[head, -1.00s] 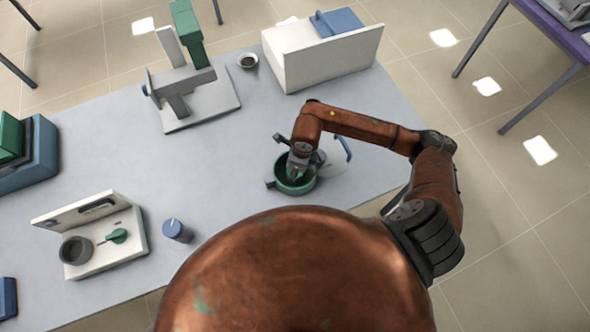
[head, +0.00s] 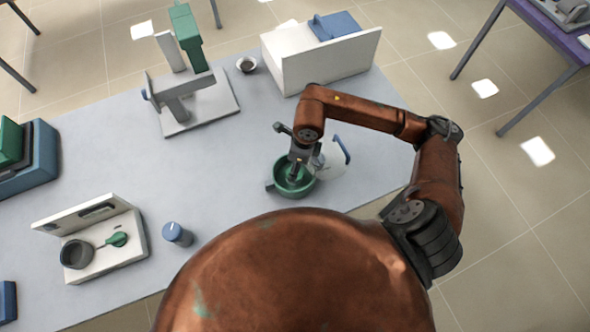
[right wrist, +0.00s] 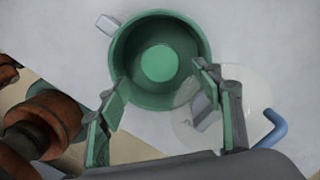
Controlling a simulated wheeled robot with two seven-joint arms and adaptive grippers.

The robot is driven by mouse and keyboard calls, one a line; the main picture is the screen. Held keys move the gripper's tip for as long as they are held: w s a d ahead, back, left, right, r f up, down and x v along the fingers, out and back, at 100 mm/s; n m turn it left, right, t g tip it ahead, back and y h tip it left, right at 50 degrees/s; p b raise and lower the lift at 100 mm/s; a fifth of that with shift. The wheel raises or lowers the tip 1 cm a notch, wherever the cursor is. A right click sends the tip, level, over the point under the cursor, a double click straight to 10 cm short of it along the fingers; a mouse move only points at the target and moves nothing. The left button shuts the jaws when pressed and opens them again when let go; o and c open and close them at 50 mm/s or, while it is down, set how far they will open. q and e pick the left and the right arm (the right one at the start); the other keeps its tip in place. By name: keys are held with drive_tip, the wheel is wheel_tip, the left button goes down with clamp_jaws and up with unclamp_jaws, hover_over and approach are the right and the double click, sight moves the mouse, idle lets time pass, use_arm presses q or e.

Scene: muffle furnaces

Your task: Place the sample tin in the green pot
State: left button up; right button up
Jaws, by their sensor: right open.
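The green pot (head: 278,188) stands on the table near its front edge; the right wrist view shows it from above (right wrist: 128,52) with a grey side handle. A light green disc, seemingly the sample tin (right wrist: 159,63), lies flat near the middle of the pot's floor. My right gripper (head: 294,176) is above the pot. In the right wrist view its green-padded fingers (right wrist: 161,76) are spread apart with nothing between them. The tin cannot be made out in the head view. My left gripper is not in view.
A clear lid with a blue handle (head: 342,150) lies right beside the pot. A white box (head: 320,62), a green-and-grey stand (head: 183,100) and a small dark dish (head: 246,64) are behind. A blue-topped cylinder (head: 177,234) and a white tray (head: 125,250) stand left. The middle table is clear.

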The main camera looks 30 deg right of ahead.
drive_tip(key=shift+s+d+r, duration=0.1)
drive_tip(key=shift+r, duration=1)
drive_tip(key=shift+s+d+r, duration=0.1)
drive_tip(key=shift+r, duration=1)
